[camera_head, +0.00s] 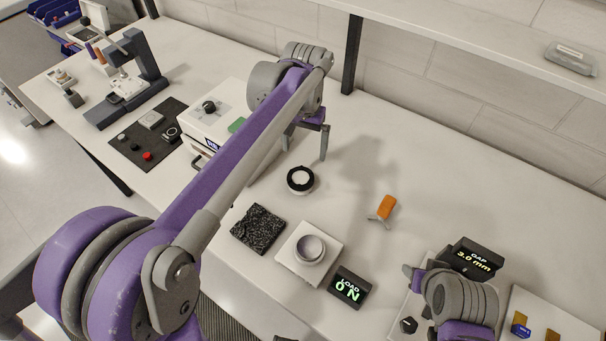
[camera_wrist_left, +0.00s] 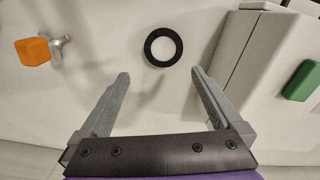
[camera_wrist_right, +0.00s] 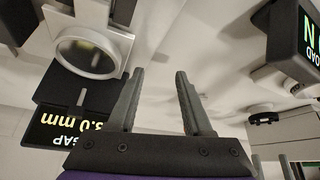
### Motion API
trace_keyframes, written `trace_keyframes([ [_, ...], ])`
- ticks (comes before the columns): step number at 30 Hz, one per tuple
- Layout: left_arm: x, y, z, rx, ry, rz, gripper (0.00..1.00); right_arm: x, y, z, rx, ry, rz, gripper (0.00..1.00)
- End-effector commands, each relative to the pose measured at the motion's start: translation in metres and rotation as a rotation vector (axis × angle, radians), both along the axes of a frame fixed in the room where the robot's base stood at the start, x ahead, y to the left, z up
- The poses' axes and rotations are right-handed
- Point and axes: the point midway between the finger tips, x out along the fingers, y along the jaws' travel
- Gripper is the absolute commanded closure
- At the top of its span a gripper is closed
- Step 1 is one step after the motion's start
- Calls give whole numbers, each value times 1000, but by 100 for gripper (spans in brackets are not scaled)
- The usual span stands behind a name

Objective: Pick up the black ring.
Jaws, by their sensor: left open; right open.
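The black ring (camera_head: 300,179) sits on top of a white round piece on the table, near the middle of the head view. In the left wrist view the black ring (camera_wrist_left: 163,47) lies ahead of and between the fingertips, apart from them. My left gripper (camera_head: 306,143) is open and empty, above and behind the ring in the head view; its fingers also show in the left wrist view (camera_wrist_left: 160,80). My right gripper (camera_wrist_right: 155,75) is open and empty. In the right wrist view the black ring (camera_wrist_right: 263,118) shows small at the right.
An orange-handled tool (camera_head: 385,207) lies right of the ring. A dark textured pad (camera_head: 258,229), a round cup on a white plate (camera_head: 285,258) and a LOAD display (camera_head: 349,288) stand in front. A white box (camera_head: 225,105) is at left. A GAP display (camera_head: 477,257) stands near my right arm.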

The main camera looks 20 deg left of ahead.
Motion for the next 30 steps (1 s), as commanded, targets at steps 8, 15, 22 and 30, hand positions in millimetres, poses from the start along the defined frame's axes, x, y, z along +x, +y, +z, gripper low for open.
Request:
trace_keyframes([
  [8,-1,1,-41,0,-2,2,0,-1,0,-3,0,2,0,50],
  [15,-2,2,-62,0,-3,3,0,-1,0,-1,0,1,0,50],
  [22,-4,4,-93,0,-2,3,0,0,0,-1,0,1,0,50],
  [30,-4,4,-98,0,-2,3,0,0,0,-1,0,1,0,50],
])
